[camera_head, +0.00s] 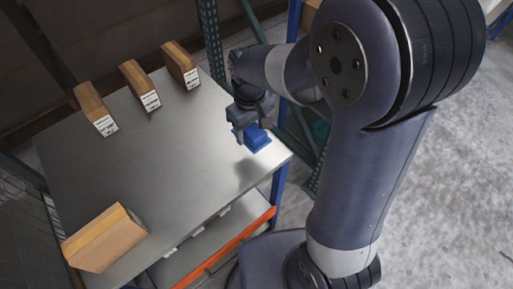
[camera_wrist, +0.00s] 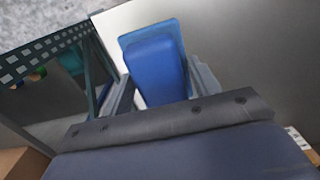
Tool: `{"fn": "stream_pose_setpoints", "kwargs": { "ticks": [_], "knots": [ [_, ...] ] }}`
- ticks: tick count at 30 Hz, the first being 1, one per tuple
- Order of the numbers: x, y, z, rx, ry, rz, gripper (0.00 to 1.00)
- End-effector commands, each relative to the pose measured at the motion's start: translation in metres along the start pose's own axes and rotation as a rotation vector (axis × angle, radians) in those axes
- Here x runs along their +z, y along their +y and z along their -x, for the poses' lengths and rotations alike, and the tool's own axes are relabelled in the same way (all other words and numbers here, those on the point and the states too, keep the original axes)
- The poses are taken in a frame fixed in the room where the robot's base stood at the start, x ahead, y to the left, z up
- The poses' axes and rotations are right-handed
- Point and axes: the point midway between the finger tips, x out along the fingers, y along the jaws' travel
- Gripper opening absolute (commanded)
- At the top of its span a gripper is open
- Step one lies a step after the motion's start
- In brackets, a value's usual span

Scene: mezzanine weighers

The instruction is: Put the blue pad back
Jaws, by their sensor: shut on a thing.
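The blue pad (camera_head: 258,139) is near the right edge of the grey metal table top (camera_head: 160,150) in the head view. In the wrist view the blue pad (camera_wrist: 157,66) shows as a raised block on a wider, lighter blue base, between the two fingers. My gripper (camera_head: 248,137) points down and is shut on the blue pad; it also shows in the wrist view (camera_wrist: 160,88). A dark shadow lies on the table to the left of the pad. I cannot tell whether the pad touches the table.
Three small labelled brown boxes (camera_head: 97,108) stand along the table's back edge. A larger cardboard box (camera_head: 104,238) sits at the front left corner. The middle of the table is clear. Green and blue rack posts (camera_head: 211,48) rise behind. An orange beam (camera_head: 228,247) runs below the front edge.

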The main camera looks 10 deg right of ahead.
Motion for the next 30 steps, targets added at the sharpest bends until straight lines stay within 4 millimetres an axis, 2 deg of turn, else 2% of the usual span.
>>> {"fn": "stream_pose_setpoints", "kwargs": {
  "ticks": [3,6,11,16,19,30],
  "knots": [
    [0.001,0.000,-0.025,-0.002,-0.007,0.000,0.37],
    [0.001,0.000,-0.041,-0.002,-0.006,0.000,0.37],
    [0.001,0.000,-0.055,-0.001,-0.003,0.000,0.37],
    [0.001,0.000,-0.079,-0.001,-0.004,0.000,0.37],
    [0.000,0.000,-0.086,-0.001,-0.002,0.000,0.37],
    [0.000,0.000,-0.091,0.000,-0.001,0.000,0.37]
  ]
}}
